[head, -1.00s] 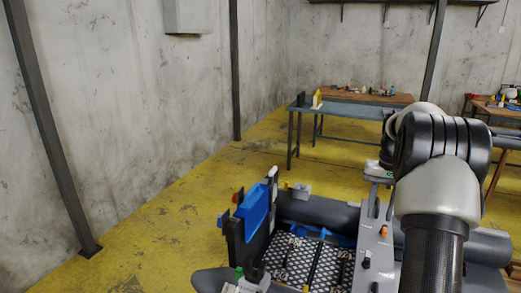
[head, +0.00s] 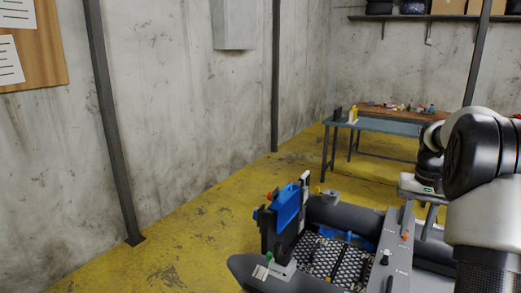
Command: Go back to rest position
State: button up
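My arm reaches in from the right edge, with its dark joints and grey links in front of the room. My gripper (head: 417,226) hangs below the wrist, over the right side of a grey inflatable boat (head: 345,214). Its two fingers point down and look apart, with nothing visible between them. The fingertips are small and partly merge with the boat behind them, so I cannot tell how far above it they are.
The boat holds a black patterned floor, a blue and black upright panel (head: 287,208) and a grey bench with knobs (head: 397,250). A workbench (head: 385,125) with small items stands behind. Yellow floor (head: 190,225) is clear on the left, beside a wall and a dark post (head: 112,130).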

jog(key=s+a+r+n+t+p, duration=0.1)
jog(key=s+a+r+p, duration=0.1)
jog(key=s+a+r, duration=0.45)
jog(key=s+a+r+n+t+p, duration=0.1)
jog(key=s+a+r+n+p, duration=0.15)
jog(key=a+r, duration=0.6)
jog(key=s+a+r+n+t+p, duration=0.1)
jog(key=s+a+p, duration=0.1)
jog(key=s+a, duration=0.4)
jog(key=s+a+r+n+t+p, duration=0.1)
jog(key=s+a, duration=0.4)
jog(key=s, duration=0.6)
jog(key=shift+a+r+t+p, duration=0.4)
jog(key=shift+t+p, duration=0.2)
jog(key=shift+p, duration=0.35)
jog(key=shift+w, duration=0.1)
